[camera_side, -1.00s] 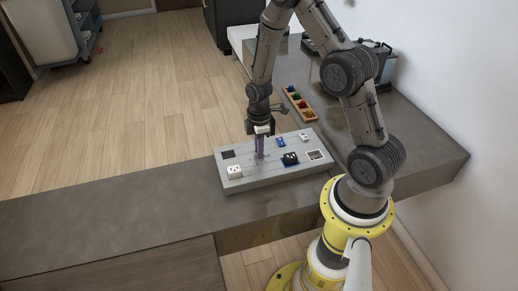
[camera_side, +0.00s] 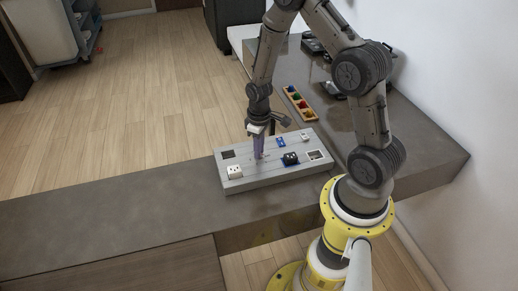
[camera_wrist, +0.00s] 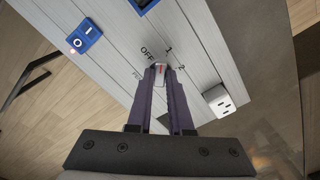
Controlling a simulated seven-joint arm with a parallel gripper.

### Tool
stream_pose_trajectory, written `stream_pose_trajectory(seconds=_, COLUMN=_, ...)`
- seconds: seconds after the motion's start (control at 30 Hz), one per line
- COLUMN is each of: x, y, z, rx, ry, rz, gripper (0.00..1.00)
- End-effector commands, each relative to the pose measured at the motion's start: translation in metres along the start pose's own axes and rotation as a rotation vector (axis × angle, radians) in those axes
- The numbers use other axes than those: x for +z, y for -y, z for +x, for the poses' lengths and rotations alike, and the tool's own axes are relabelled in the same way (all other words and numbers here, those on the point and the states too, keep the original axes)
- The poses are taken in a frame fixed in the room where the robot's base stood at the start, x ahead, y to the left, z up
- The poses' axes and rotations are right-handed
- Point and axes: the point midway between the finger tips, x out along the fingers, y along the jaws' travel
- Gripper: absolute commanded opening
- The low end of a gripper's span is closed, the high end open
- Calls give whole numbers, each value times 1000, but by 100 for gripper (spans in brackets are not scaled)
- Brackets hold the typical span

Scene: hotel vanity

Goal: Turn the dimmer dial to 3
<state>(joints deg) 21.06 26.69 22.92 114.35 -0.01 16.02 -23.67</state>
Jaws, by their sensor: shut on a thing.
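The dimmer dial (camera_wrist: 160,74) is a small pale knob with a red mark, set in a light grey panel (camera_wrist: 112,52). Printed around it are OFF at its upper left, 1 at its upper right and 2 at its right. The red mark points roughly up, between OFF and 1. No 3 is readable; the fingers cover the near side of the dial. My gripper (camera_wrist: 160,92) has its two purple fingers shut on the dial from both sides. In the side view my gripper (camera_side: 259,157) reaches down to the middle of the panel (camera_side: 240,181).
The grey counter (camera_side: 120,215) to the left is clear.

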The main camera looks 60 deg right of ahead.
Motion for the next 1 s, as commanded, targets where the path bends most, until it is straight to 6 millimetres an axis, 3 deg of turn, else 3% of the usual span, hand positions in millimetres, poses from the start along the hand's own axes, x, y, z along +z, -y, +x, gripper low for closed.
stream_pose_trajectory(seconds=1.0, x=1, y=0, z=-1, rx=0, ry=3, rz=965, gripper=0)
